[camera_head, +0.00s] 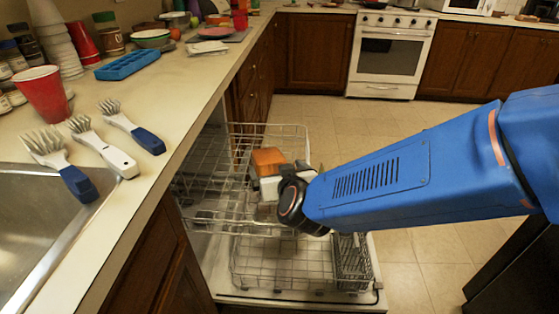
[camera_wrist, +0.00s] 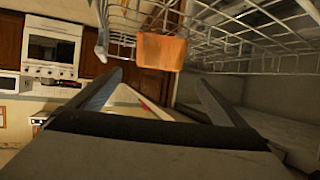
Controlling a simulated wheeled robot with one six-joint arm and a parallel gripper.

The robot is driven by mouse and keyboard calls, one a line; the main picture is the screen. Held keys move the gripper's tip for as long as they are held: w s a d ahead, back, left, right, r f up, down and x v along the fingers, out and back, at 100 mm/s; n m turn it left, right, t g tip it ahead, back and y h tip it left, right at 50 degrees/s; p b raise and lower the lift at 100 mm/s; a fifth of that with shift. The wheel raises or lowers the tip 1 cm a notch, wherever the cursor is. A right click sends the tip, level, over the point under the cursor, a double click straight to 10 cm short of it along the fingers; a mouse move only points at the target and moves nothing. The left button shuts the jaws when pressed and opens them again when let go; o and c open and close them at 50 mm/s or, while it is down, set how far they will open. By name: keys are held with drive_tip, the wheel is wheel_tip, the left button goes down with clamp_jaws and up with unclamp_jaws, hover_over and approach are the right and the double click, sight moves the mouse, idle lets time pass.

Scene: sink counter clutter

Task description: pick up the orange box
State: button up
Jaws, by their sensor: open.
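The orange box (camera_head: 268,160) is at the upper dishwasher rack, just beyond the end of my arm. In the wrist view the orange box (camera_wrist: 161,51) is at the upper middle, beside the rack wires. My gripper (camera_wrist: 160,84) is open, with its two dark fingers spread apart. The box appears ahead of the fingertips, between their lines, and a gap shows between them. In the head view my wrist hides part of the gripper, and the lower part of the box is covered.
The upper wire rack (camera_head: 215,205) surrounds the box area, and a lower rack (camera_head: 285,262) lies beneath it. The counter (camera_head: 190,85) at left holds brushes, a red cup (camera_head: 44,95) and a blue tray (camera_head: 128,64). Open floor (camera_head: 340,115) lies behind.

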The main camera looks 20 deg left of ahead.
approach(267, 152)
drive_tip(key=shift+w+a+f, duration=1)
drive_tip(key=shift+w+f, duration=0.2)
drive_tip(key=shift+w, duration=0.05)
drive_tip(key=shift+r+x, duration=0.1)
drive_tip(key=shift+x, duration=1.45)
drive_tip(key=shift+r+x, duration=0.15)
drive_tip(key=shift+x, duration=1.4)
drive_tip(key=shift+w, duration=0.1)
drive_tip(key=c, duration=1.3)
drive_tip(key=shift+o, duration=0.2)
